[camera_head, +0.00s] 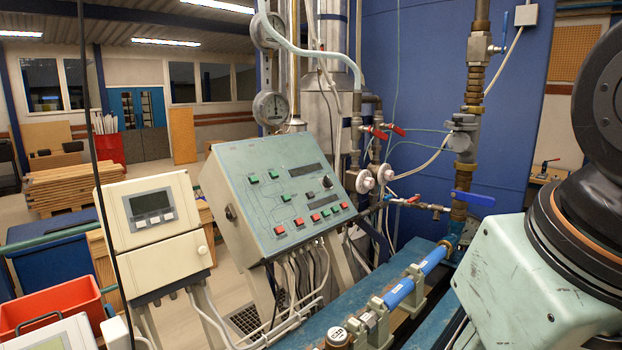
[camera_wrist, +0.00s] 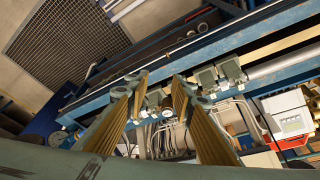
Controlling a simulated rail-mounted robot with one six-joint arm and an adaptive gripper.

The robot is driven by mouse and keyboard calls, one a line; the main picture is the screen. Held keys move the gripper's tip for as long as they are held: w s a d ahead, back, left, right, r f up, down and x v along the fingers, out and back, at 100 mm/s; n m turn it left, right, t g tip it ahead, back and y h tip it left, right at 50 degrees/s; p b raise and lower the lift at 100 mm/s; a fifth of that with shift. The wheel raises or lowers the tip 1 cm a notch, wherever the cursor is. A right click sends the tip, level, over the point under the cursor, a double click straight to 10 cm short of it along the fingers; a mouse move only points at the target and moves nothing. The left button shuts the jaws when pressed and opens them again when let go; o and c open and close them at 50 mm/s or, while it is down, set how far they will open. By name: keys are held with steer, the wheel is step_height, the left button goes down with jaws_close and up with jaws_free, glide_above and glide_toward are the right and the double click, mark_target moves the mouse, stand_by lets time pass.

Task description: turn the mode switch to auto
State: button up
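The control panel (camera_head: 285,200) is a sloped grey-green box in the middle of the head view. It carries red and green push buttons, dark displays and a black rotary knob (camera_head: 327,182) at its upper right, which looks like the mode switch. A second dark knob (camera_head: 230,212) sits on the panel's left side. The markings are too small to read, so I cannot tell the switch position. My gripper (camera_wrist: 159,82) is open and empty in the wrist view, its two fingers apart. It is out of the head view and not at the panel.
A cream meter box (camera_head: 155,222) stands left of the panel, with a red crate (camera_head: 52,304) at lower left. A blue bench with a pipe run (camera_head: 405,290) lies in front. Valves and hoses (camera_head: 380,160) rise behind the panel's right side. My arm fills the right edge.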

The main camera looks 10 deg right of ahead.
steer(key=shift+o, duration=0.4)
steer(key=o, duration=0.5)
steer(key=shift+w+r, duration=0.1)
steer(key=shift+w, duration=0.05)
steer(key=w+a+r+m+y+p, duration=0.1)
steer(key=w+a+r+p, duration=0.2)
steer(key=w, duration=0.7)
steer(key=w+r+m+y+p, duration=0.2)
steer(key=w+r, duration=0.3)
steer(key=w, duration=0.6)
steer(key=w+a+r+m+y+p, duration=0.1)
steer(key=w+a+r+p, duration=0.3)
steer(key=w, duration=0.6)
steer(key=w+d+m+t+p, duration=0.1)
steer(key=w+d, duration=0.3)
steer(key=w, duration=0.7)
steer(key=w+d+m+t+y+p, duration=0.1)
steer(key=w+d+m+p, duration=0.2)
steer(key=w, duration=0.9)
steer(key=w+d+m+t+y+p, duration=0.1)
steer(key=w+d+m+p, duration=0.1)
steer(key=w+d, duration=0.4)
steer(key=w, duration=0.5)
steer(key=shift+w+d+t+p, duration=0.15)
steer(key=shift+d+t+p, duration=0.15)
steer(key=shift+p, duration=0.05)
steer(key=shift+a+f, duration=0.1)
steer(key=shift+f, duration=0.05)
